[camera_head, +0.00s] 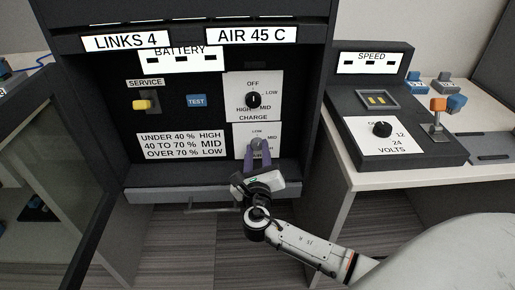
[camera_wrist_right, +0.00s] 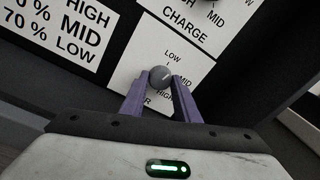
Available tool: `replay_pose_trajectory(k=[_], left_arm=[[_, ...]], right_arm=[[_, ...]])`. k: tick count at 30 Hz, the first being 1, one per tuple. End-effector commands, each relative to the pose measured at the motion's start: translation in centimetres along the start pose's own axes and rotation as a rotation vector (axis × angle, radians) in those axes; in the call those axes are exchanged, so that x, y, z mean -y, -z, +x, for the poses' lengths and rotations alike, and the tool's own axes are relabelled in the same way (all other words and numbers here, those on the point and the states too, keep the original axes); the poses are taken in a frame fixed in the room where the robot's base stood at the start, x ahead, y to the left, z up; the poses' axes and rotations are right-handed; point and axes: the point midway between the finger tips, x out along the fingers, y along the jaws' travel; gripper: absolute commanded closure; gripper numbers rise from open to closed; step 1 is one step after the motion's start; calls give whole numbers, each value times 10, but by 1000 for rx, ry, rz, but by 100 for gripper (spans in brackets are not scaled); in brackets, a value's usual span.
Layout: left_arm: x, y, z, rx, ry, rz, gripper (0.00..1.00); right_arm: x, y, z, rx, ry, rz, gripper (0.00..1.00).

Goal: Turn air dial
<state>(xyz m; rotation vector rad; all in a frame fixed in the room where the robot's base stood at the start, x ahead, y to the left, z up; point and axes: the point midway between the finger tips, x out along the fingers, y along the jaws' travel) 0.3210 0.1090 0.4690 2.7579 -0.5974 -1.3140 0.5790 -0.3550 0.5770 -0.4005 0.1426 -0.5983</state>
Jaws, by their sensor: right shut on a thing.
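The air dial (camera_wrist_right: 160,75) is a round grey knob with a light pointer line, on a white plate (camera_wrist_right: 190,60) marked LOW, MID and HIGH. In the head view the air dial (camera_head: 256,143) sits low on the dark panel, below the charge dial. My right gripper (camera_head: 257,152) reaches it from below. In the wrist view its purple fingers (camera_wrist_right: 159,88) are shut on the two sides of the knob. The pointer tilts toward the upper right. The lower part of the plate's lettering is partly hidden by the fingers. My left gripper is not in view.
The black charge dial (camera_head: 253,100) is just above. A yellow service switch (camera_head: 142,104) and blue TEST button (camera_head: 197,101) are on the left. A ledge (camera_head: 170,194) runs below the panel. A sign reads AIR 45 C (camera_head: 251,36). A volts box (camera_head: 392,150) stands at right.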

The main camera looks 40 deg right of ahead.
Motion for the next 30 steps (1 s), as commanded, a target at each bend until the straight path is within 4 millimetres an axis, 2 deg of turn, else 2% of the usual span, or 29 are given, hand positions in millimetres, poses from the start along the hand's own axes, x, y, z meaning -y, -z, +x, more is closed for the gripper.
replay_pose_trajectory(k=[6,18,30], left_arm=[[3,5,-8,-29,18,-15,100],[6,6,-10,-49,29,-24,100],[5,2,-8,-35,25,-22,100]], right_arm=[[0,-1,-1,-13,-8,206,94],[0,0,-1,-32,-21,581,94],[-1,1,-1,-47,-33,863,94]])
